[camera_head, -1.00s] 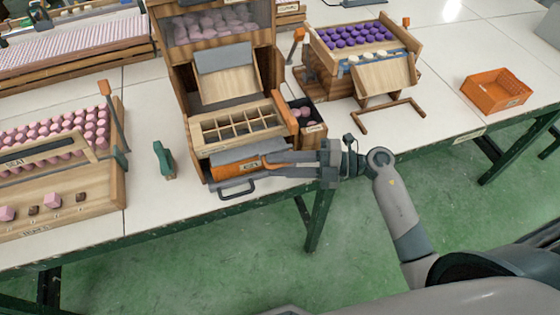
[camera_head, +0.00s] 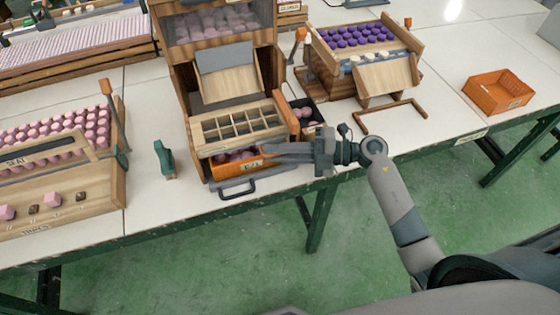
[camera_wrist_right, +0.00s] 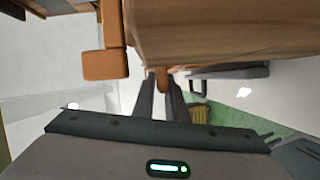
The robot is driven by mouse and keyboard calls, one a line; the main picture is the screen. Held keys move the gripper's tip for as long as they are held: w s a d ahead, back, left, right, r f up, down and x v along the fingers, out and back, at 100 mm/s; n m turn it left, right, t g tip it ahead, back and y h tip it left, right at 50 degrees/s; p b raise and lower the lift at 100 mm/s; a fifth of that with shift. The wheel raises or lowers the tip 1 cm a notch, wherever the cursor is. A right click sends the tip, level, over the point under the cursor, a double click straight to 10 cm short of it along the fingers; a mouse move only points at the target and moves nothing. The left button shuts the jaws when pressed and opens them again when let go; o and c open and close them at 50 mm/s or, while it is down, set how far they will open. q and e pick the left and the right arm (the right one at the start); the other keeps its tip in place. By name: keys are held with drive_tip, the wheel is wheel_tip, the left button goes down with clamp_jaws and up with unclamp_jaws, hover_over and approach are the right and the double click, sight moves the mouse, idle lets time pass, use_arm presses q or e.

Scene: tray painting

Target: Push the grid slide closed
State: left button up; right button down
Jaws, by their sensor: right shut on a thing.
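The grid slide (camera_head: 236,143) is a pale wooden frame of small compartments at the front of the wooden dispenser. Its compartments look empty. My right gripper (camera_head: 264,153) reaches in from the right at its front edge. In the right wrist view its fingers (camera_wrist_right: 162,92) are closed together on a small orange-brown knob (camera_wrist_right: 162,76) at the wooden front. The head view hides the exact contact behind the fingers. Below the slide, an orange bin (camera_head: 223,171) with a label shows dark pink pieces. My left gripper is not in view.
The dispenser (camera_head: 177,95) stands behind the slide, with a dark side box (camera_head: 318,119) at its right. A black handle (camera_head: 238,188) sticks out at the table edge. An orange basket (camera_head: 497,91) sits far right.

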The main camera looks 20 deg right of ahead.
drive_tip(key=shift+w+f, duration=0.1)
drive_tip(key=shift+f, duration=0.1)
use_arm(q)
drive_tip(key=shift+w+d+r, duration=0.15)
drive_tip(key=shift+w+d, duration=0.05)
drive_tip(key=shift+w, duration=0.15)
use_arm(e)
drive_tip(key=c, duration=1.8)
unclamp_jaws()
drive_tip(key=shift+w, duration=0.1)
drive_tip(key=shift+c, duration=0.2)
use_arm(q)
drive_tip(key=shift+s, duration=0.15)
use_arm(e)
drive_tip(key=shift+w, duration=0.15)
drive_tip(key=shift+d, duration=0.1)
